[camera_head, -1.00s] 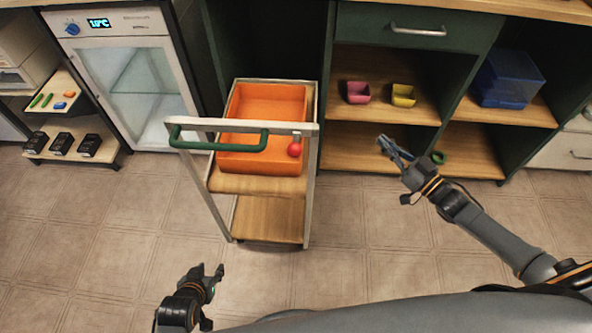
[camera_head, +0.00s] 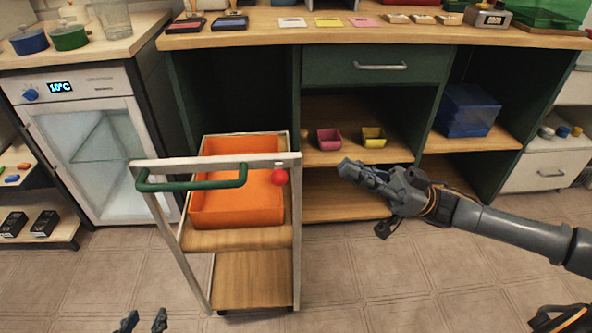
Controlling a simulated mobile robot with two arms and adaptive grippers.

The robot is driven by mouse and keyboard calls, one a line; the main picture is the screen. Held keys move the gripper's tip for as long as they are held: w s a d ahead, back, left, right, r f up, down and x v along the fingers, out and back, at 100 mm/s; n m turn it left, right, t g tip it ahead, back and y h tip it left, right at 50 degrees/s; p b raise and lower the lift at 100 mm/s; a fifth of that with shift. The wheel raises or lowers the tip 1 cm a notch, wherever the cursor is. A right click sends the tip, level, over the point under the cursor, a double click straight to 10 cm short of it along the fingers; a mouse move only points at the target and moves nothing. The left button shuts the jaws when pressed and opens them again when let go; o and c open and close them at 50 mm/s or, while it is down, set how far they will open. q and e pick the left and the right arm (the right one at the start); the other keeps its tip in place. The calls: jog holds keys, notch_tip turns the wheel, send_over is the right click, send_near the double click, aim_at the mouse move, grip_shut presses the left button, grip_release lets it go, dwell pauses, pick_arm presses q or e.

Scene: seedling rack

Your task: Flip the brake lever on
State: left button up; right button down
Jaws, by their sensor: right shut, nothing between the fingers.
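The brake lever shows as a red ball knob (camera_head: 279,177) under the right end of the top bar of the wheeled cart (camera_head: 166,163); its shaft is mostly hidden. My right gripper (camera_head: 347,170) is to the right of the knob, apart from it, pointing left. Its fingers are shut and empty. My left gripper (camera_head: 141,322) is at the bottom edge, low and in front of the cart, with only its two separated fingertips showing. It is open and empty.
The cart has a green handle (camera_head: 192,184) and carries an orange bin (camera_head: 238,208). Behind it is a shelf unit with a pink cup (camera_head: 329,139), a yellow cup (camera_head: 373,138) and a blue box (camera_head: 468,112). A small fridge (camera_head: 90,150) stands left. Floor in front is clear.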

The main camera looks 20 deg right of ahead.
aim_at(279, 173)
jog(key=shift+a, duration=0.1)
pick_arm(q)
jog(key=w+d+r+t+h+b, duration=0.1)
jog(key=w+r+t, duration=0.3)
jog(key=r, duration=0.5)
jog(key=shift+d+r+t+h+b, duration=0.15)
jog(key=shift+d+t+h+b, duration=0.25)
jog(key=shift+d+t+b, duration=0.5)
pick_arm(e)
jog(key=w+a+r, duration=0.1)
jog(key=w+a, duration=0.1)
jog(key=a, duration=0.6)
jog(key=shift+w+a, duration=0.3)
jog(key=shift+a, duration=0.1)
pick_arm(q)
jog(key=shift+a, duration=0.15)
